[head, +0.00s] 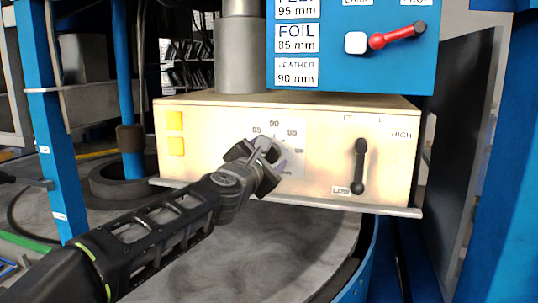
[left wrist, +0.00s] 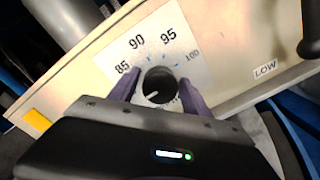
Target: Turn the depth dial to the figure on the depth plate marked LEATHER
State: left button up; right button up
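The depth plate on the blue panel reads LEATHER 90 mm (head: 296,72), below FOIL 85 mm (head: 297,38). The depth dial (left wrist: 159,85) is a dark round knob on a white scale plate (left wrist: 150,45) marked 85, 90, 95 and 100. A pale mark on the knob points to the lower left in the left wrist view, away from the figure 90. My left gripper (head: 270,158) is at the dial and largely hides it in the head view. Its fingers (left wrist: 158,90) stand open on either side of the knob, with gaps visible. My right gripper is not in view.
A black lever (head: 359,167) sits right of the dial, its lower end by the LOW label (head: 341,190). A red handle (head: 390,38) is on the blue panel above. A round grey table (head: 250,255) lies below.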

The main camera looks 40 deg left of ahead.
pick_arm(q)
jog(key=c, duration=1.1)
jog(key=shift+m, duration=0.4)
jog(key=m+p, duration=0.1)
jog(key=m, duration=0.2)
jog(key=shift+p, duration=0.35)
jog(key=m+p, duration=0.1)
jog(key=m, duration=0.3)
jog(key=shift+m+p, duration=0.35)
jog(key=shift+m, duration=0.05)
jog(key=m+p, duration=0.1)
jog(key=m, duration=0.2)
jog(key=m+p, duration=0.1)
jog(key=m, duration=0.2)
jog(key=shift+g+y, duration=0.3)
jog(key=shift+f+m+p, duration=0.15)
jog(key=shift+m+p, duration=0.55)
jog(key=shift+m, duration=0.6)
